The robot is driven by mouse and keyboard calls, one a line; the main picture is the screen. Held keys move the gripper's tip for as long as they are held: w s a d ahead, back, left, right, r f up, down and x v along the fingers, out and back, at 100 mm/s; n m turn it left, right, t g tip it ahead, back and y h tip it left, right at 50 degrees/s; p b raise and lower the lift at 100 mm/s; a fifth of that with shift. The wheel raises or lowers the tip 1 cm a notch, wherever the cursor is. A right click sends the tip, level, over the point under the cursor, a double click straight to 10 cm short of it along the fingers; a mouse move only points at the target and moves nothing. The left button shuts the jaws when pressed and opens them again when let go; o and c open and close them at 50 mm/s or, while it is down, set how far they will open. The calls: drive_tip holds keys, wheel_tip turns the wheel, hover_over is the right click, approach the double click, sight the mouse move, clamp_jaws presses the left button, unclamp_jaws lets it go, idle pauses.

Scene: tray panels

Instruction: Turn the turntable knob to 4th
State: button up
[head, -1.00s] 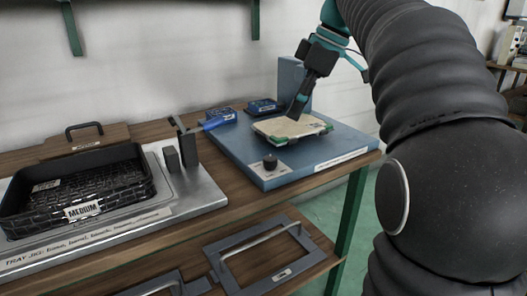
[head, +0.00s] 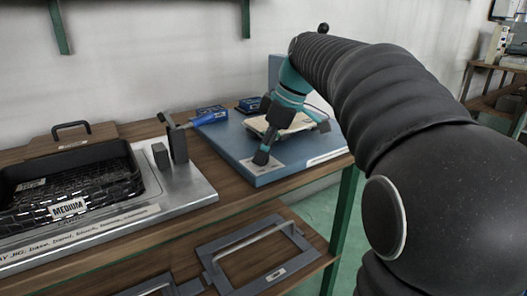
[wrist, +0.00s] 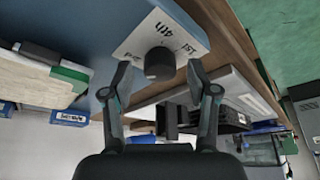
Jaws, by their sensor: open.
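The dark round knob (wrist: 160,62) stands on a white label plate at a corner of the blue turntable base (wrist: 110,25) in the wrist view. Hand-lettered marks lie around it; "4th" (wrist: 165,38) and "1st" read beside it, and another mark is too small to read surely. My gripper (wrist: 159,76) is open, one finger on each side of the knob, with visible gaps. In the head view my gripper (head: 262,157) reaches down at the base's front corner and hides the knob. The cream turntable panel (wrist: 38,75) with green edges lies to the left in the wrist view.
A black tray (head: 70,185) marked MEDIUM sits on a metal jig left of the base. Dark upright blocks (head: 179,145) and a blue-handled tool (head: 211,116) stand between. A grey frame (head: 230,262) lies on the lower shelf. The wall is behind.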

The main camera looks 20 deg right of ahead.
drive_tip(key=shift+f, duration=0.15)
drive_tip(key=shift+c, duration=0.3)
clamp_jaws()
